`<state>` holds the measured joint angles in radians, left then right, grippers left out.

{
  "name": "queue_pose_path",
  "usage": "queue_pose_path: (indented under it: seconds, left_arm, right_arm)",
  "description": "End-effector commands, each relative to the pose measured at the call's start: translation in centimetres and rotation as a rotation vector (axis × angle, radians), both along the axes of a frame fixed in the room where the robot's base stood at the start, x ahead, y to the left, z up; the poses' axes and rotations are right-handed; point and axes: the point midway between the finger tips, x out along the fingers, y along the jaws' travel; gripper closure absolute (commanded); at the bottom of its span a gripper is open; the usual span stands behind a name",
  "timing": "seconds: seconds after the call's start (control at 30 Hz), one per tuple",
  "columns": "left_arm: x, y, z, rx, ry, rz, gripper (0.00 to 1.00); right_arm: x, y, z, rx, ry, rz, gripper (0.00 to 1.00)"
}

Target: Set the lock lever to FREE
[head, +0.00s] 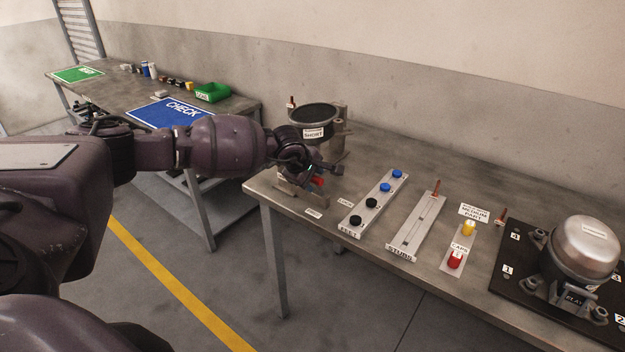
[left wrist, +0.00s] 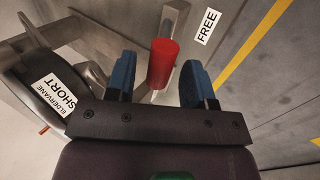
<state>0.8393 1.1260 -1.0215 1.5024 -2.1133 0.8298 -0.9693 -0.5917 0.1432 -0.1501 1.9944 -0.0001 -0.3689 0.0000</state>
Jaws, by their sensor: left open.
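The lock lever's red handle (left wrist: 162,63) stands between the two blue fingertips of my left gripper (left wrist: 159,76) in the left wrist view. The jaws are open, with gaps on both sides of the handle. A white FREE label (left wrist: 207,27) lies to the upper right of the handle. In the head view, my left gripper (head: 323,171) is at the table's left end, and a bit of the red handle (head: 319,181) shows beneath it. The lever's base is mostly hidden by my gripper. My right gripper is not in view.
A dark round pot (head: 313,113) labelled SHORT stands close behind my left gripper. To the right are a strip with blue and black knobs (head: 371,203), a slotted strip (head: 416,228), red and yellow caps (head: 462,243) and a compressor (head: 582,249).

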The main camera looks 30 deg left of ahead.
Motion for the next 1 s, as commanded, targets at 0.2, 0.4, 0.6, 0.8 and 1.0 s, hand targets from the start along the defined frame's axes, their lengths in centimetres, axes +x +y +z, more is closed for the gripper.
queue_pose_path:
  seconds: [0.2,0.4,0.6,0.8,1.0]
  left_arm:
    - [-2.1,0.3,3.5,0.003,-0.003,-0.001,0.52]
    - [-4.0,0.4,6.1,0.001,-0.001,0.000,0.52]
    - [-5.0,0.4,7.6,0.001,0.000,0.000,0.52]
    - [-5.2,0.4,7.9,0.001,0.001,-0.001,0.52]
    - [-5.2,0.4,7.9,0.001,0.001,-0.001,0.52]
  right_arm:
    - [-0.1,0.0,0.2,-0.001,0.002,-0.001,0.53]
    - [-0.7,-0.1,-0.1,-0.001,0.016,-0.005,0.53]
    - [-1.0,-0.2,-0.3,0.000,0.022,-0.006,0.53]
    - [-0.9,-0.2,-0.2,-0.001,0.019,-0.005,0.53]
    - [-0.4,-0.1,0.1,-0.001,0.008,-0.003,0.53]
